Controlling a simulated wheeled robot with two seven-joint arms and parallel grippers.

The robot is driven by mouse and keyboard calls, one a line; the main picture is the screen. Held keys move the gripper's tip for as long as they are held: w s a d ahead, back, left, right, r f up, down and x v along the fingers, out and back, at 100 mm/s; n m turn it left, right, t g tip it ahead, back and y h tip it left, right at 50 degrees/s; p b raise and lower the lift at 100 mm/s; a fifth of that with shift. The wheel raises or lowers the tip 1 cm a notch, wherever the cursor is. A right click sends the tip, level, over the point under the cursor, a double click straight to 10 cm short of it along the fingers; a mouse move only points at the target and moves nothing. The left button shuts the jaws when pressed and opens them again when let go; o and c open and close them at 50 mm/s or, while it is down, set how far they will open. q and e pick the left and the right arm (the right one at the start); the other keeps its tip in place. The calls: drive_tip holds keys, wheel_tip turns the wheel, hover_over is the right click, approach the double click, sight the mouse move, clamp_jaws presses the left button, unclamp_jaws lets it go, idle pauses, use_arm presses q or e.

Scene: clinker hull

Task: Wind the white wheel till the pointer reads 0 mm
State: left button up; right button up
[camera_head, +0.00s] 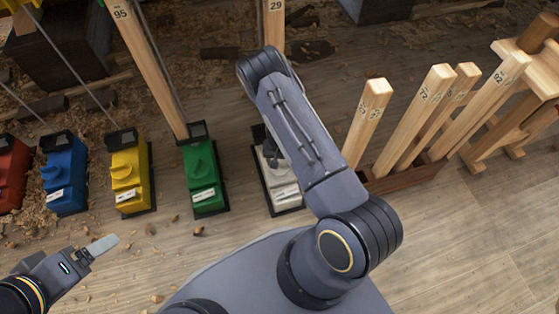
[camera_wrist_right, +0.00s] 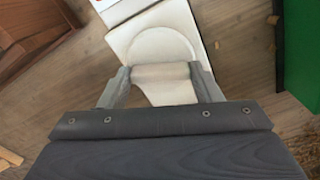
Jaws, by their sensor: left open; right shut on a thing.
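The white jack unit (camera_head: 286,194) stands on the floor at the middle of the head view, partly hidden behind my right arm. In the right wrist view its round white wheel (camera_wrist_right: 160,44) has a raised grip bar across it. My right gripper (camera_wrist_right: 160,76) is shut on that bar, with one finger on each side. In the head view my right gripper is mostly hidden by its own arm. My left gripper (camera_head: 98,248) is open and empty at the lower left, above the floor. I cannot make out a pointer or its reading.
Green (camera_head: 201,178), yellow (camera_head: 130,180), blue (camera_head: 63,176) and red (camera_head: 10,172) units stand in a row to the left. Numbered wooden posts stand in a brown rack (camera_head: 408,178) to the right. Wood shavings litter the left floor; the front right floor is clear.

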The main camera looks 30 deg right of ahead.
drive_tip(key=m, duration=1)
drive_tip(key=shift+m, duration=0.4)
idle(0.4)
drive_tip(key=o, duration=1)
drive_tip(key=shift+r, duration=0.1)
wheel_tip(320, 180, up, 8)
drive_tip(key=p, duration=0.3)
drive_tip(key=shift+f, duration=0.2)
